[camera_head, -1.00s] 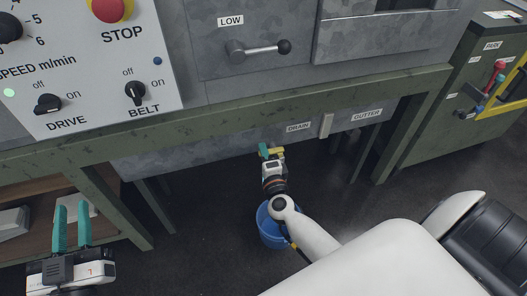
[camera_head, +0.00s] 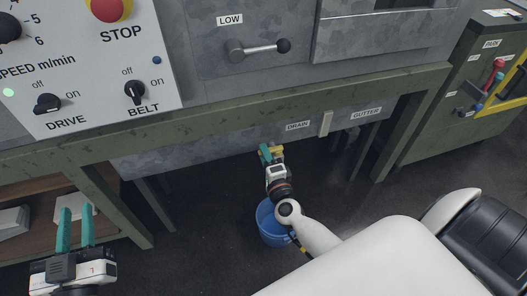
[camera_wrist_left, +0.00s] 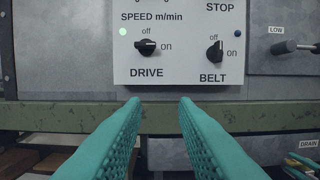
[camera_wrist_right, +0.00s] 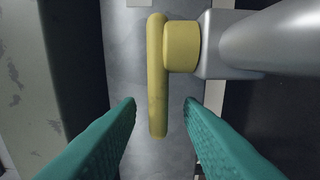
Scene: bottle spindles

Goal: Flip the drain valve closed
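The yellow drain valve handle (camera_wrist_right: 157,85) hangs below the machine by the DRAIN label (camera_head: 298,126). In the right wrist view it is a long bar, joined by a yellow hub (camera_wrist_right: 182,47) to a grey metal pipe (camera_wrist_right: 265,42). My right gripper (camera_wrist_right: 160,102) is open, and the bar's lower end shows between its fingers with gaps on both sides. In the head view my right gripper (camera_head: 271,151) partly hides the handle. My left gripper (camera_head: 75,209) is open and empty at lower left, with its fingers (camera_wrist_left: 157,100) toward the panel.
A blue bucket (camera_head: 269,229) stands on the floor under my right arm. A green frame beam (camera_head: 230,119) runs above the valve. The control panel (camera_head: 95,65) has DRIVE and BELT knobs and a red stop button. A GUTTER label (camera_head: 366,113) is right of the drain.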

